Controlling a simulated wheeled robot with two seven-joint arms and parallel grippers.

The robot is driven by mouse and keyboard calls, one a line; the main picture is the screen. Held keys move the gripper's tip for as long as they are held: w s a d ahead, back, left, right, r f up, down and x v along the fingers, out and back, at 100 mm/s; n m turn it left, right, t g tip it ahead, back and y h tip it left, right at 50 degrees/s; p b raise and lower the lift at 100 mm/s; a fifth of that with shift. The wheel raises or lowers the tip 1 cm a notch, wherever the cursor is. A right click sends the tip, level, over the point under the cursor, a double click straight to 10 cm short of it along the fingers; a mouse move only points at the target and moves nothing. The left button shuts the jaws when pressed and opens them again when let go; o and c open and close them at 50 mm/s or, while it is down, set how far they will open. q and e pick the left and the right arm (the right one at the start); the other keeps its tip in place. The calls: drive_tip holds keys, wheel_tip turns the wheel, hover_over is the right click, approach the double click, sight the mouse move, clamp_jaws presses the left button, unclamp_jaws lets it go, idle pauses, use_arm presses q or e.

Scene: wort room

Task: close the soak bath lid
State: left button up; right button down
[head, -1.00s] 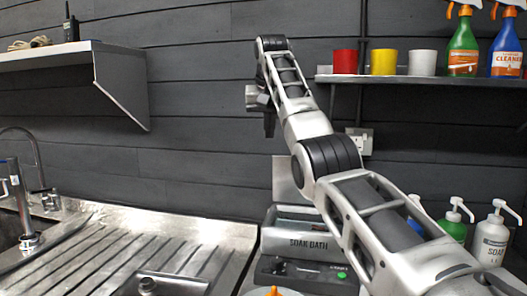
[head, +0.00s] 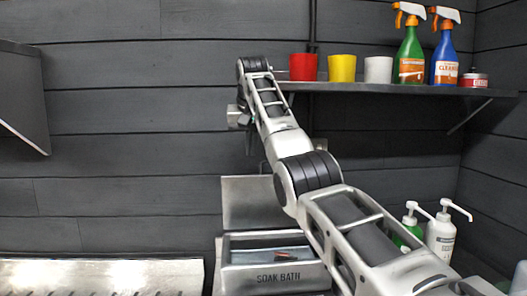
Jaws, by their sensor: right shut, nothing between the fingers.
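The soak bath (head: 278,280) is a steel box low in the middle of the head view, with its name on the front. Its lid (head: 245,205) stands upright at the back, so the bath is open. Liquid and a small reddish thing show inside. My right arm reaches in from the lower right and passes in front of the bath's right side, hiding part of lid and bath. My right gripper (head: 249,147) points down, shut and empty, appearing just above the lid's top edge in the picture. Its distance from the lid is hard to tell. My left gripper is not in view.
A wall shelf (head: 420,91) at upper right holds a red cup (head: 303,67), a yellow cup (head: 342,68), a white cup (head: 378,69) and spray bottles (head: 411,58). Pump bottles (head: 441,237) stand right of the bath. A steel drainboard (head: 100,275) lies left.

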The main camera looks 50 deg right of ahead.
drive_tip(key=p, duration=0.1)
hover_over(251, 185)
drive_tip(key=f, duration=0.6)
drive_tip(key=shift+w+d+f, duration=0.2)
drive_tip(key=shift+w+d, duration=0.05)
drive_tip(key=shift+d, duration=0.1)
drive_tip(key=shift+w+d+f, duration=0.1)
drive_tip(key=shift+w+f, duration=0.05)
drive_tip(key=shift+f, duration=0.25)
drive_tip(key=shift+f, duration=0.1)
